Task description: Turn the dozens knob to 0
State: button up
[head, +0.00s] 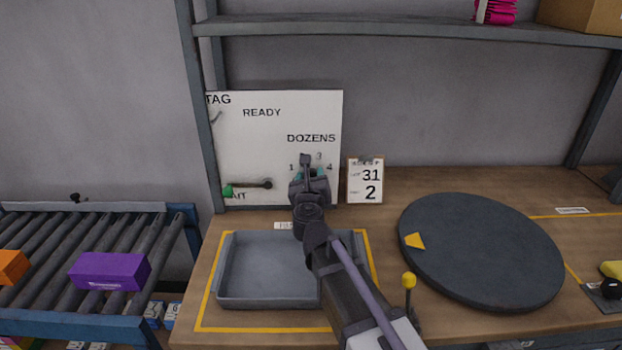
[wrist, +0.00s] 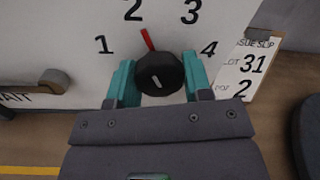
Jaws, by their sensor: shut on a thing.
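My gripper (wrist: 159,80) is shut on the knob, one teal finger on each side. In the head view my gripper (head: 309,174) covers most of the knob below the word DOZENS.
An issue slip (head: 365,182) reading 31 and 2 stands right of the board. A lever (head: 250,185) with a green end sits by WAIT, left of my gripper. Below are a grey tray (head: 222,285) and, to the right, a dark round turntable (head: 485,250).

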jog(key=shift+c, duration=1.3)
jog(key=shift+n, duration=0.5)
jog(key=n, duration=0.9)
jog(key=shift+n+t+y+b, duration=0.3)
jog(key=shift+b, duration=0.1)
jog(key=n, duration=0.5)
jog(key=shift+n, duration=0.3)
jog(key=shift+n+y, duration=0.3)
jog(key=shift+n, duration=2)
